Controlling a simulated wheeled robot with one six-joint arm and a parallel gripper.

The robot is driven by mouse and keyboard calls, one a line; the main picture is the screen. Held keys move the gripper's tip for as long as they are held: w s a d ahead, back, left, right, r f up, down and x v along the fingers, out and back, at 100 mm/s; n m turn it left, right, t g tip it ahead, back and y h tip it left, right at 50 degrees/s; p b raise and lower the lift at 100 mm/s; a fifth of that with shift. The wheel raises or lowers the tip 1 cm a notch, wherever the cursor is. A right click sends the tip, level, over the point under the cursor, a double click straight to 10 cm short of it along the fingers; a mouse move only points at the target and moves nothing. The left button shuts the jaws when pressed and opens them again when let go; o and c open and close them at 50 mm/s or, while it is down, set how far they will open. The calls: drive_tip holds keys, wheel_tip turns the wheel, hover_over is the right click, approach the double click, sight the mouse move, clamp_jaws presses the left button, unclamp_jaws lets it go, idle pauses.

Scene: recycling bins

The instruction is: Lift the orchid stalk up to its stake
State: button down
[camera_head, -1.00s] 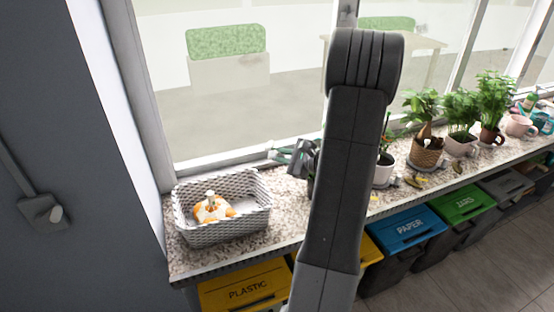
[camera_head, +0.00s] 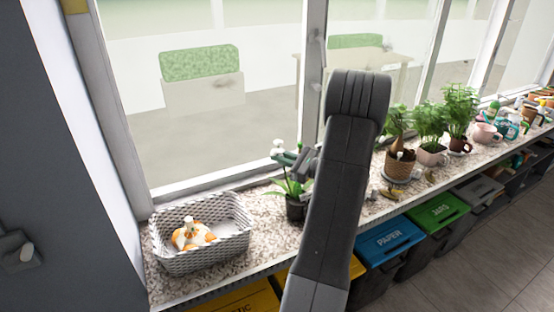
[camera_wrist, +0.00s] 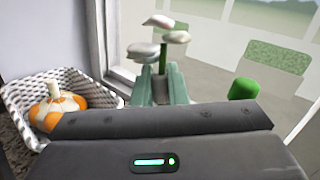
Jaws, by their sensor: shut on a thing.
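The orchid stalk (camera_wrist: 163,58) carries several white petals at its top and stands between my gripper's fingers (camera_wrist: 162,82) in the wrist view. My gripper is shut on it. In the head view, the gripper (camera_head: 287,157) is by the window, with a white bloom (camera_head: 278,145) just beyond the fingertips. A dark pot with long green leaves (camera_head: 293,187) stands below the gripper on the sill, partly behind my arm. A green rounded post end (camera_wrist: 243,89) shows right of the fingers; I cannot tell whether it is the stake. The lower stalk is hidden.
A grey woven basket (camera_head: 160,257) holding an orange and white pumpkin (camera_head: 193,234) is at left on the speckled sill (camera_head: 262,236). Potted plants (camera_head: 431,122) and a pink mug (camera_head: 485,134) line the right. Window glass is close behind; bins (camera_head: 390,240) stand below.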

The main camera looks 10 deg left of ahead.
idle(0.3)
drive_tip(key=c, duration=1.5)
unclamp_jaws()
drive_tip(key=shift+o, duration=0.2)
drive_tip(key=shift+d, duration=0.15)
drive_tip(key=b+v, duration=0.3)
drive_tip(key=v, duration=1)
drive_tip(key=shift+d, duration=0.3)
drive_tip(key=shift+a, duration=0.15)
drive_tip(key=p+x, duration=0.3)
drive_tip(key=x, duration=1)
drive_tip(key=shift+a, duration=0.35)
drive_tip(key=shift+s+a, duration=0.1)
